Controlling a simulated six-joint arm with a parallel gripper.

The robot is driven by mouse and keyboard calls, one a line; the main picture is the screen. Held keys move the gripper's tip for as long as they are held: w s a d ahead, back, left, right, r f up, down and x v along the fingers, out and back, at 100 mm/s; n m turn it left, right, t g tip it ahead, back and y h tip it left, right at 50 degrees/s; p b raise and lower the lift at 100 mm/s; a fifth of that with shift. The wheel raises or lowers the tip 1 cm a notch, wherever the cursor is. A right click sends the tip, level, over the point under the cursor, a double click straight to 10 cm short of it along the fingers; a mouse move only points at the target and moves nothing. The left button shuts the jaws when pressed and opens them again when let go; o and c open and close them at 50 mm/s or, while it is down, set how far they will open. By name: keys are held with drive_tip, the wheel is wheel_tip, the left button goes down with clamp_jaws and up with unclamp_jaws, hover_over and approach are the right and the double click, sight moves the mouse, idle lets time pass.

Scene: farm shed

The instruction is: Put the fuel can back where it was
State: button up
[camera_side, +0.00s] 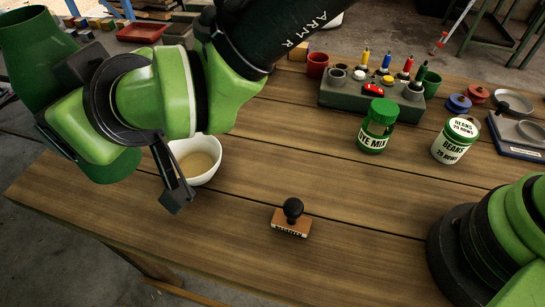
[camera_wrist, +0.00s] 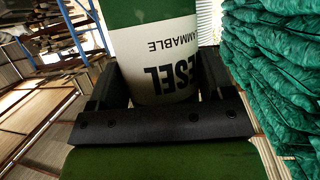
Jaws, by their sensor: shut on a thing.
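The fuel can (camera_wrist: 155,62) shows large in the wrist view. It has a green band and a white label reading DIESEL and FLAMMABLE, upside down in that view. My gripper (camera_wrist: 158,82) is shut on it, with a dark finger on each side of the can. The rest of the can is cut off by the top edge and hidden behind the gripper's black bar. In the side view my wrist is at the upper left, above the table's left end, and I cannot clearly make out the can there.
A white bowl (camera_side: 203,165) stands below my wrist on the wooden table (camera_side: 340,200). A stamp (camera_side: 292,218), a green jar (camera_side: 377,127), a beans tin (camera_side: 455,141) and a grey rack (camera_side: 340,93) stand to the right. Stacked green sacks (camera_wrist: 270,70) show in the wrist view.

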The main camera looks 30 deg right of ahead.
drive_tip(key=s+d+m+t+h, duration=0.3)
drive_tip(key=d+m+h, duration=0.55)
drive_tip(key=d, duration=1.95)
drive_tip(key=shift+h, duration=0.35)
drive_tip(key=shift+d+f, duration=0.2)
drive_tip(key=shift+f, duration=7.25)
drive_tip(key=shift+f, duration=0.1)
drive_tip(key=o, duration=1.1)
